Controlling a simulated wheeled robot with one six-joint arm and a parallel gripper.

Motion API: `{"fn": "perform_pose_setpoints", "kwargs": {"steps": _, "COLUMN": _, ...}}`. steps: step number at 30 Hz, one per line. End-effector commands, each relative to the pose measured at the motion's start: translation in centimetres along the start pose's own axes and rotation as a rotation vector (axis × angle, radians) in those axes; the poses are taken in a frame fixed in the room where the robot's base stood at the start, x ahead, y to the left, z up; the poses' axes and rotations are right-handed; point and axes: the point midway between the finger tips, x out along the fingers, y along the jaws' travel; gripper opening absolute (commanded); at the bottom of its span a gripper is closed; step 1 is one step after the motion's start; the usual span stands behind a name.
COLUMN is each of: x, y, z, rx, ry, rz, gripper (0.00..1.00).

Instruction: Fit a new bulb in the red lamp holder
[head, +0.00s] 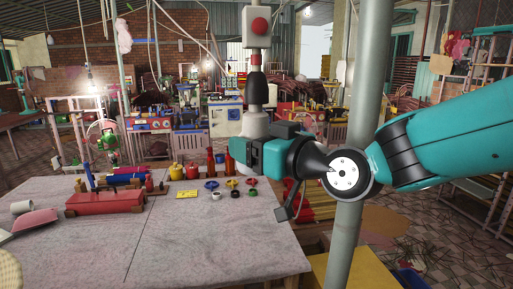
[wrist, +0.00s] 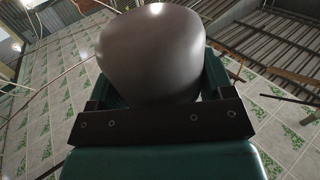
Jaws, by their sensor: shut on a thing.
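My gripper (head: 247,152) is shut on a white bulb (head: 256,125), which stands upright with its narrow neck up. In the wrist view the bulb (wrist: 165,55) is large and grey, between the jaws (wrist: 160,118). A hanging black lamp holder (head: 256,87) with a red band (head: 256,62) is straight above the bulb, under a white box with a red disc (head: 259,26). The bulb's neck meets the holder's lower end in the head view; I cannot tell whether it is inside or only lined up. The bulb hides the holder in the wrist view.
A grey-topped table (head: 190,250) lies below and left, with a red tool (head: 105,202), bottles (head: 211,162) and small coloured parts (head: 232,184). A thick grey post (head: 352,130) stands close beside my arm. Hanging wires cross the upper left.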

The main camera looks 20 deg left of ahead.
Motion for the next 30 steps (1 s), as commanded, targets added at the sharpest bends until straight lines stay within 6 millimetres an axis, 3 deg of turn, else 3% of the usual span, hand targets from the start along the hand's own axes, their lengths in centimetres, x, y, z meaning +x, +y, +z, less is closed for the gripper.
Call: {"fn": "perform_pose_setpoints", "kwargs": {"steps": 30, "x": -0.03, "y": 0.13, "z": 0.09, "rx": 0.000, "ry": 0.004, "rz": -0.090, "gripper": 0.49}}
